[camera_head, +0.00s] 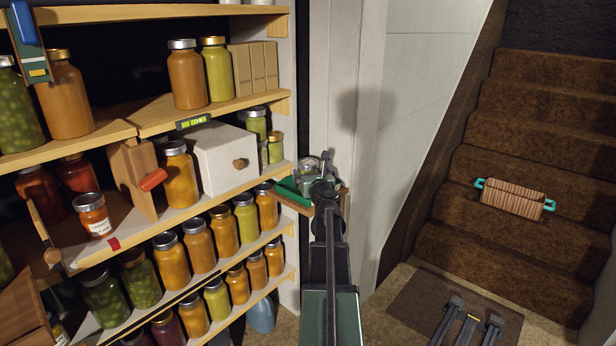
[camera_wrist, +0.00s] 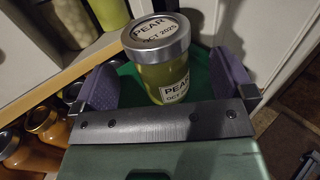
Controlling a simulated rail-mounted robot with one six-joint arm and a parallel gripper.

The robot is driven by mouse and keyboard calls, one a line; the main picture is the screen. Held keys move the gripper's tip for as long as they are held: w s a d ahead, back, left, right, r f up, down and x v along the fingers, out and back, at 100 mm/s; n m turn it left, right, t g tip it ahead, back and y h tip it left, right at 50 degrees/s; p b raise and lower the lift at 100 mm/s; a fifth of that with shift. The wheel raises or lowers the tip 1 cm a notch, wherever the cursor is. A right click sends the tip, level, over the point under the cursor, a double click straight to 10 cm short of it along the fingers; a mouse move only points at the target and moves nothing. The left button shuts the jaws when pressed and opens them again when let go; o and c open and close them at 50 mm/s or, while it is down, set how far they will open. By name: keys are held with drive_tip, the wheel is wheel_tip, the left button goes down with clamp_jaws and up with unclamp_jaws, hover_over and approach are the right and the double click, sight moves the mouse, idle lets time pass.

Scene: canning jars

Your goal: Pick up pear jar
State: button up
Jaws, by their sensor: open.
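The pear jar (camera_wrist: 160,62) has a silver lid and yellow-green contents. Its lid and side labels read "PEAR" and "OCT 2025". It stands upright on a green surface in the wrist view. My gripper (camera_wrist: 167,82) is open, with one purple pad on each side of the jar. In the head view the jar (camera_head: 308,184) is small and partly hidden by my gripper (camera_head: 318,170), at the small green-topped ledge (camera_head: 290,194) by the shelf's right end.
Wooden shelves (camera_head: 270,176) with several jars fill the left. A white drawer box (camera_head: 222,160) and a green jar (camera_head: 275,147) stand near the ledge. A white wall (camera_head: 415,120) is to the right, then brown stairs (camera_head: 530,130) with a basket (camera_head: 512,198).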

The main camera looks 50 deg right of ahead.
drive_tip(key=x, duration=0.5)
drive_tip(key=shift+w, duration=0.15)
drive_tip(key=shift+c, duration=0.5)
drive_tip(key=c, duration=1.1)
drive_tip(key=shift+r, duration=0.1)
wheel_tip(320, 180, up, 21)
drive_tip(key=p, duration=2.1)
drive_tip(key=shift+r+p, duration=0.25)
drive_tip(key=shift+p, duration=0.05)
